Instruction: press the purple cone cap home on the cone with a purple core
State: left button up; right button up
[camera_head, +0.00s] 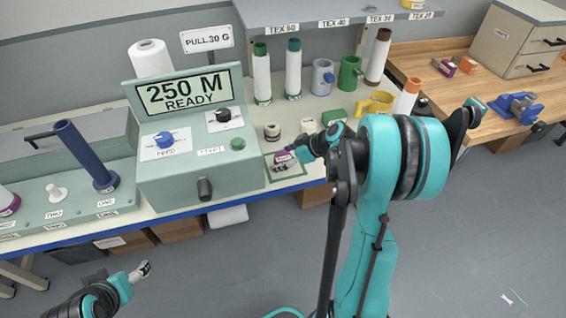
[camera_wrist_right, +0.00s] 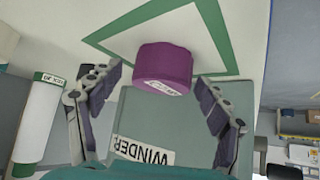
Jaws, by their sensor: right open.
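The purple cone cap (camera_head: 284,159) sits inside a green-outlined square on the bench, right of the winder. In the right wrist view the cap (camera_wrist_right: 163,67) is a short purple cylinder with a white label. My right gripper (camera_head: 298,156) is at the cap, its fingers open on either side with gaps to it (camera_wrist_right: 158,82). A white piece with a purple ring (camera_head: 9,204), perhaps the cone with the purple core, stands at the far left, cut by the picture edge. My left gripper (camera_head: 143,271) is low at left, away from the bench; its jaw state is unclear.
The winder (camera_head: 200,182) with its "250 M READY" display stands left of the cap. A blue post (camera_head: 85,152) rises left of it. The floor in front is clear.

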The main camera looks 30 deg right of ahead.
aim_at(286, 158)
jog(key=shift+s+r, duration=0.1)
jog(key=shift+c, duration=0.5)
jog(key=c, duration=0.9)
jog(key=shift+c, duration=0.2)
jog(key=shift+r+p, duration=0.4)
jog(key=shift+r, duration=0.15)
jog(key=r, duration=0.1)
jog(key=r+p, duration=0.2)
jog(key=r, duration=0.1)
jog(key=shift+s+d, duration=0.3)
jog(key=shift+d, duration=0.1)
jog(key=s+d+r+p, duration=0.3)
jog(key=s+d+r, duration=0.3)
jog(key=d, duration=0.2)
jog(key=shift+s+d, duration=0.2)
jog(key=shift+s, duration=0.05)
